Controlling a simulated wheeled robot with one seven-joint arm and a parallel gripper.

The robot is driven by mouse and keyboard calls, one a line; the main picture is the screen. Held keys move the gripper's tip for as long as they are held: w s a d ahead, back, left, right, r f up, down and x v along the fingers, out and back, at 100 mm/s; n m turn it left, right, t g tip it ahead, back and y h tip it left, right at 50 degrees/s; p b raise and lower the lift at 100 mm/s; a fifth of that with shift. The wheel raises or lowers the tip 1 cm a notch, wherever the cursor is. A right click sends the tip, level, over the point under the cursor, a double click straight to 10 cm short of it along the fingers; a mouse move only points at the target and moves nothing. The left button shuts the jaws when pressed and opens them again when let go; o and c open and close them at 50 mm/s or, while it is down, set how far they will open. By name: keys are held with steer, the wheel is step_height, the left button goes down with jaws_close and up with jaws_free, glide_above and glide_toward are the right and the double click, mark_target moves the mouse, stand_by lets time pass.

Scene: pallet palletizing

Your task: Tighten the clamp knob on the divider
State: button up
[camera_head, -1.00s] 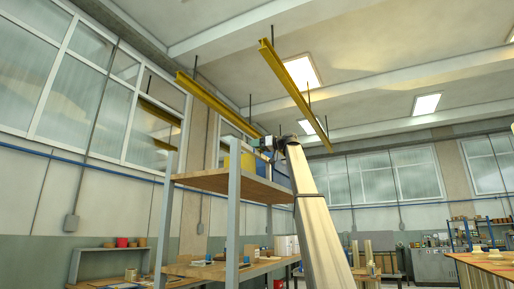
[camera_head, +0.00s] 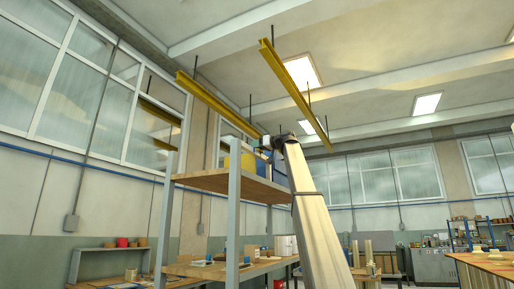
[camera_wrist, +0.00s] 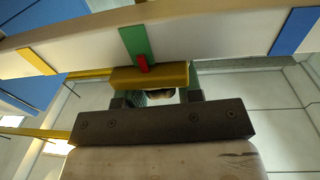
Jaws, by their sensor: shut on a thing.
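My gripper (camera_wrist: 155,98) is at the bottom of the wrist view, its dark palm below and one finger at each side of a yellow bar-shaped knob (camera_wrist: 150,77). It is shut on this knob. A red pointer (camera_wrist: 143,63) on the knob lies over a green mark (camera_wrist: 134,42) on a pale divider board (camera_wrist: 90,57). A yellow mark (camera_wrist: 37,61) is on the board to the left and a blue mark (camera_wrist: 295,31) to the right. In the head view my gripper (camera_head: 267,146) is small above the shelf, and the knob cannot be made out.
A wooden shelf (camera_head: 225,181) on grey posts (camera_head: 234,215) stands below my gripper. A yellow and blue item (camera_head: 247,162) is on its top deck. A lower deck (camera_head: 215,270) holds small items. Yellow overhead beams (camera_head: 290,90) hang from the ceiling.

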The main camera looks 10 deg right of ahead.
steer(key=shift+m+t+h, duration=2.1)
steer(key=shift+h, duration=0.4)
steer(key=o, duration=0.9)
steer(key=shift+o, duration=0.2)
